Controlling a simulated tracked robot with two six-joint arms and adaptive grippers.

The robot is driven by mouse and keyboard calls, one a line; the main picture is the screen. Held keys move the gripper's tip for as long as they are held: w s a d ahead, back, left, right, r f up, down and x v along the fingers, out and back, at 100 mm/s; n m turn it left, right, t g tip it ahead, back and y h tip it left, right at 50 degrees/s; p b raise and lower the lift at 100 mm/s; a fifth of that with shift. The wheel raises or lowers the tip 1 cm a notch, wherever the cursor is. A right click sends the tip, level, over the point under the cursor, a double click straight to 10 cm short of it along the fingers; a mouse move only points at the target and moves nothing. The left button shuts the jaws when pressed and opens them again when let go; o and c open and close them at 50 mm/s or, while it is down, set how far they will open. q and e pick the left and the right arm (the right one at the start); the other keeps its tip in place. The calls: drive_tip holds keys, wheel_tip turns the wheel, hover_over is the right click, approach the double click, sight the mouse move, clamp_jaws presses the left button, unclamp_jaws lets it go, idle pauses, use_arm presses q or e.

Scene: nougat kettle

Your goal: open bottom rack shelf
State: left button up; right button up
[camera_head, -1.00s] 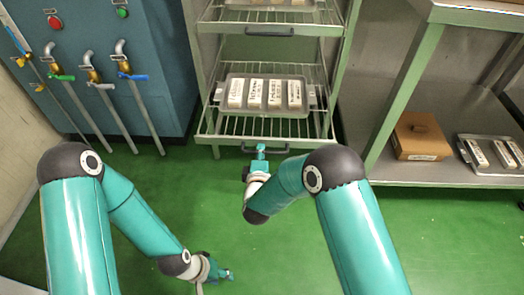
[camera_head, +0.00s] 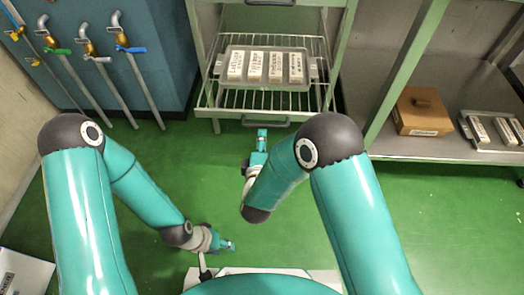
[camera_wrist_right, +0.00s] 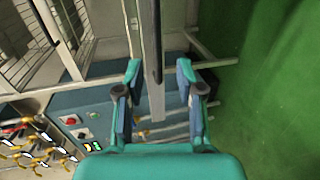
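The rack (camera_head: 205,60) stands at the top middle of the head view. Its bottom shelf (camera_head: 230,100) is a wire shelf carrying a tray (camera_head: 240,84) of several wrapped bars, with a dark handle (camera_head: 265,122) on its front edge. My right gripper (camera_head: 262,131) is just in front of and below this handle. In the right wrist view its fingers (camera_wrist_right: 159,70) are spread, with a dark bar (camera_wrist_right: 156,55) lined up in the gap; I cannot tell whether it lies between the fingertips or beyond them. My left gripper (camera_head: 230,246) is low over the floor, away from the rack.
A higher shelf handle (camera_head: 270,2) shows at the top edge. A blue cabinet (camera_head: 165,30) with valves and pipes stands left. A table at right has a lower shelf (camera_head: 385,145) with a brown box (camera_head: 422,112) and another tray. Green floor before the rack is clear.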

drive_tip(key=shift+v, duration=2.3)
drive_tip(key=d+f+m+g+h, duration=0.1)
drive_tip(key=d+f+m+g, duration=0.3)
drive_tip(key=d, duration=0.6)
drive_tip(key=d+f+m+g+h, duration=0.1)
drive_tip(key=d+f+m+h, duration=0.1)
drive_tip(key=d+f, duration=0.6)
drive_tip(key=s+a+f+m+g+y, duration=0.2)
drive_tip(key=s+f+m+g+y, duration=0.25)
drive_tip(key=s, duration=0.65)
drive_tip(key=s+a+f+m+g+y, duration=0.25)
drive_tip(key=s+m+g, duration=0.35)
drive_tip(key=s+m, duration=0.3)
wheel_tip(320, 180, up, 39)
drive_tip(key=s+p, duration=0.1)
drive_tip(key=p, duration=3.7)
drive_tip(key=shift+f+y, duration=0.25)
drive_tip(key=shift+y, duration=0.05)
